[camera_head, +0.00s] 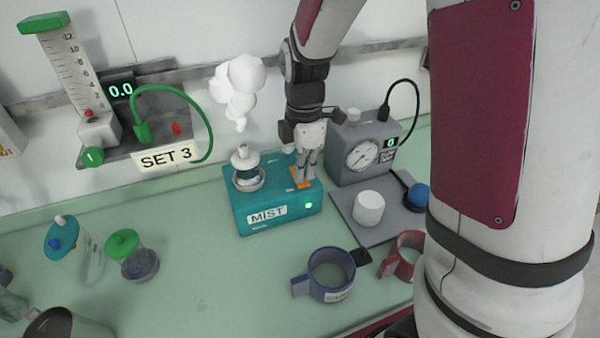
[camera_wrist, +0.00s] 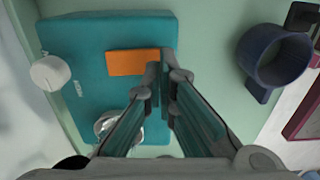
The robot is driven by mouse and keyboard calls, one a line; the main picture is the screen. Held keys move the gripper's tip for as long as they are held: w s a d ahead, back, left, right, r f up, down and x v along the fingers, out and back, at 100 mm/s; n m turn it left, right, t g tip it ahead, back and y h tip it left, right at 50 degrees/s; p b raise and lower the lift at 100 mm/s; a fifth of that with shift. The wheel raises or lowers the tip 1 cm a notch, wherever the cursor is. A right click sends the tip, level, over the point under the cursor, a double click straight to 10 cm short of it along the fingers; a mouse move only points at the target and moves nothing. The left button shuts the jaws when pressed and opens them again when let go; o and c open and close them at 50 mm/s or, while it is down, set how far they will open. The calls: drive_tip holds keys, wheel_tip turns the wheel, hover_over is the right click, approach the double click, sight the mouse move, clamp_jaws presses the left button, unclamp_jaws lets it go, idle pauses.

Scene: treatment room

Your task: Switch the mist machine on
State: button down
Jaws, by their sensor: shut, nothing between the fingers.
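The mist machine (camera_head: 285,222) is a teal box labelled MIST on the green counter. Its small front lamp (camera_head: 308,205) glows green. White puffs (camera_head: 238,85) hang above the nozzle cup (camera_head: 245,172) on its top. My gripper (camera_head: 302,180) points down, shut and empty, at the orange switch (camera_head: 297,184) on the machine's top. In the wrist view the closed fingertips (camera_wrist: 165,76) are at the end of the orange switch (camera_wrist: 128,62), over the teal top; I cannot tell whether they touch it. The fingers partly hide the switch in the head view.
A grey device with a dial (camera_head: 362,153) stands right of the machine, with a plate (camera_head: 376,232) bearing a white cylinder (camera_head: 368,208). A blue mug (camera_head: 330,274) and red mug (camera_head: 404,255) are in front. Lidded jars (camera_head: 132,258) stand left.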

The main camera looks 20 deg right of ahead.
sight(304, 183)
drive_tip(key=shift+r+p, duration=1.35)
drive_tip(key=shift+r, duration=1.45)
drive_tip(key=s+r+m+t, duration=0.2)
drive_tip(key=s+r+m, duration=0.5)
drive_tip(key=s+m, duration=0.2)
drive_tip(key=s+r+m+t, duration=0.3)
drive_tip(key=s+r+m, duration=0.5)
drive_tip(key=s, duration=0.4)
drive_tip(key=shift+m, duration=0.5)
